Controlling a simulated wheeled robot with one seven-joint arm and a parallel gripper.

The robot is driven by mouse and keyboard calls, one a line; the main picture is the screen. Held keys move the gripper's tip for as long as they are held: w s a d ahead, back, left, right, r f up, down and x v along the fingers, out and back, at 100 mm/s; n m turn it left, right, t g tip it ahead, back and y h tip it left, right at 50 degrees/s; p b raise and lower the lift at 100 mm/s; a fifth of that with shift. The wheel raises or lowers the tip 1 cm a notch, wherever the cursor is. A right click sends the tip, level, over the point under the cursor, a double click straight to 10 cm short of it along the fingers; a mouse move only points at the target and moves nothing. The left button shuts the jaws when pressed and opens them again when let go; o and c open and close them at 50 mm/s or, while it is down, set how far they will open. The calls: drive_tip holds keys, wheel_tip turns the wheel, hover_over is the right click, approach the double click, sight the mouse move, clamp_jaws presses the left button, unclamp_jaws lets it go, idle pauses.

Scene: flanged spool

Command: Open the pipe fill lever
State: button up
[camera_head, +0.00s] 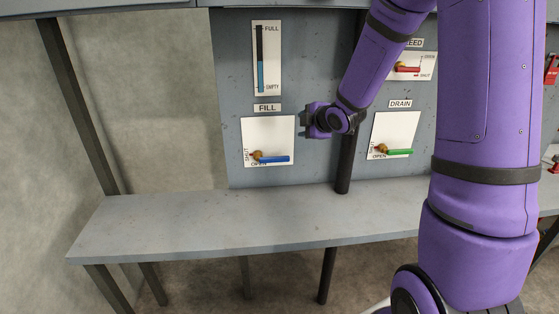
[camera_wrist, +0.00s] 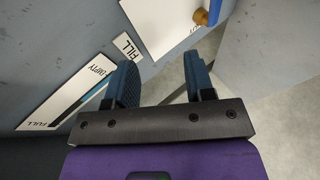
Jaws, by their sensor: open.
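The fill lever has a blue handle (camera_head: 275,159) on a brass pivot. It lies level, pointing right, on a white plate (camera_head: 268,133) under the FILL label (camera_head: 267,107). SHUT is printed up the plate's left side, and OPEN along the bottom, partly covered by the handle. My gripper (camera_head: 305,121) is up and right of the lever, apart from it. In the wrist view my gripper (camera_wrist: 162,82) has its fingers spread with nothing between them. The lever's blue handle (camera_wrist: 214,11) is cut off at the top edge there.
A level gauge (camera_head: 267,58) marked FULL and EMPTY is above the FILL label. A green drain lever (camera_head: 399,152) and a red lever (camera_head: 408,69) are to the right. A grey bench (camera_head: 180,223) runs below the panel. A dark post (camera_head: 345,170) stands right of the fill plate.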

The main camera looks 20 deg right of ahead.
wheel_tip(320, 180, down, 9)
drive_tip(key=w+n+t+y, duration=0.2)
drive_tip(key=w+n+y, duration=0.1)
drive_tip(key=n, duration=0.1)
drive_tip(key=n+t+y, duration=0.2)
drive_tip(key=n+y, duration=0.1)
drive_tip(key=y, duration=0.1)
approach(282, 160)
drive_tip(key=x, duration=1.1)
drive_tip(key=shift+w+f, duration=0.1)
drive_tip(key=shift+n, duration=0.3)
clamp_jaws()
